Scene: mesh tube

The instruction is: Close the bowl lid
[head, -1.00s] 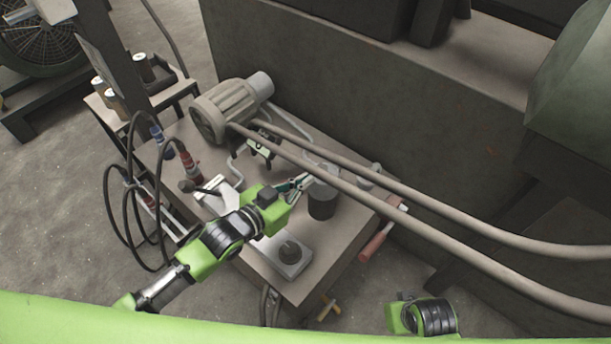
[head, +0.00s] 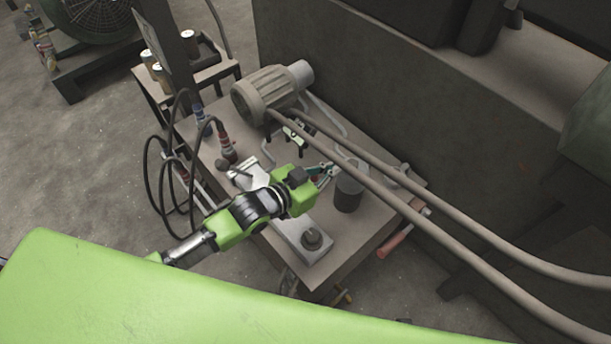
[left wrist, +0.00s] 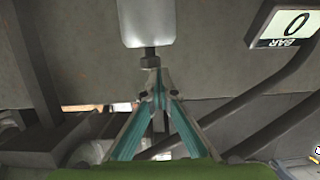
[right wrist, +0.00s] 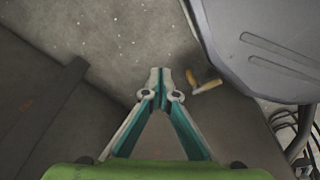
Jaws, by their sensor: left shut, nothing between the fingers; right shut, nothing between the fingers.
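No bowl with a lid can be made out for certain. A dark grey cylinder (head: 348,192) stands upright on the bench and may be the bowl; I cannot tell whether it has a lid. My left gripper (head: 332,169) is shut and empty, beside the upper left of this cylinder in the head view; contact cannot be told. In the left wrist view its closed tips (left wrist: 158,76) lie just below a pale cylindrical part (left wrist: 147,22) with a narrow neck. My right gripper (right wrist: 159,76) is shut and empty over the floor, and is outside the head view.
A motor (head: 268,92) sits at the bench's back. Two long pipes (head: 440,213) slope across above the bench's right side. A grey block with a knob (head: 311,241) lies near the front. A gauge display (left wrist: 293,26) reads 0. A yellow handle (right wrist: 208,85) is near my right gripper.

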